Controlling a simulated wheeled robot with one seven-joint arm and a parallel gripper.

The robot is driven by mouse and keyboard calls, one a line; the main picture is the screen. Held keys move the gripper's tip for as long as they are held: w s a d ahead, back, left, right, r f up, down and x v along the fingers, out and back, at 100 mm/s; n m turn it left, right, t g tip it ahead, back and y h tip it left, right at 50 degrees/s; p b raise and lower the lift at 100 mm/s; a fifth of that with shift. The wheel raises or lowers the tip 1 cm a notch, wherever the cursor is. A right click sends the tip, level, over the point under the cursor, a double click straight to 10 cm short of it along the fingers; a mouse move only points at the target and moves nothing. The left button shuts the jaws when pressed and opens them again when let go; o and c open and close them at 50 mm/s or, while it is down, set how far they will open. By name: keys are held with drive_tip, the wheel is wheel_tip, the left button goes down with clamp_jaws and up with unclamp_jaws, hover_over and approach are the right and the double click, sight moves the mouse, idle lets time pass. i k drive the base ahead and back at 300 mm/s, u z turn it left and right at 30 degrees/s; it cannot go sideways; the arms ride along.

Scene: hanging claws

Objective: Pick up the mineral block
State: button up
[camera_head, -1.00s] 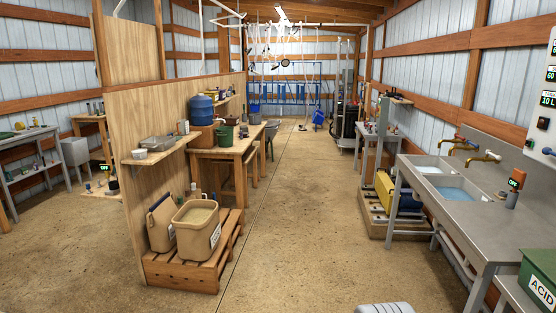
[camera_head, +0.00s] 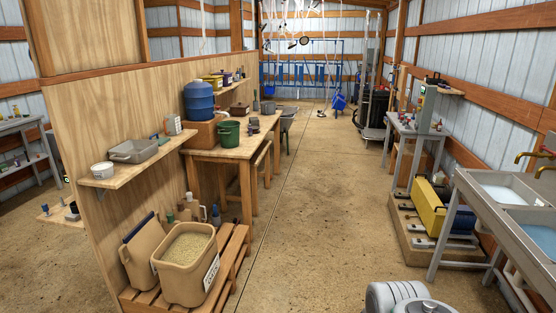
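I cannot pick out the mineral block for certain in this view. Small objects stand on the wooden wall shelf (camera_head: 127,172) and on the wooden table (camera_head: 235,147) behind it, too small to name surely. A small pale block-like item (camera_head: 173,125) stands at the far end of the shelf. A brown item (camera_head: 240,109) sits on the table. My gripper is not in view; only a grey-white rounded part of my own arm shows at the bottom edge, right of centre.
A wooden pallet bench (camera_head: 232,250) holds a tan feed tub (camera_head: 202,270) at front left. A steel sink (camera_head: 478,209) and yellow machine (camera_head: 428,205) line the right. The middle aisle floor (camera_head: 320,195) is clear.

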sight(254, 120)
drive_tip(key=i, duration=6.95)
drive_tip(key=u, duration=3.6)
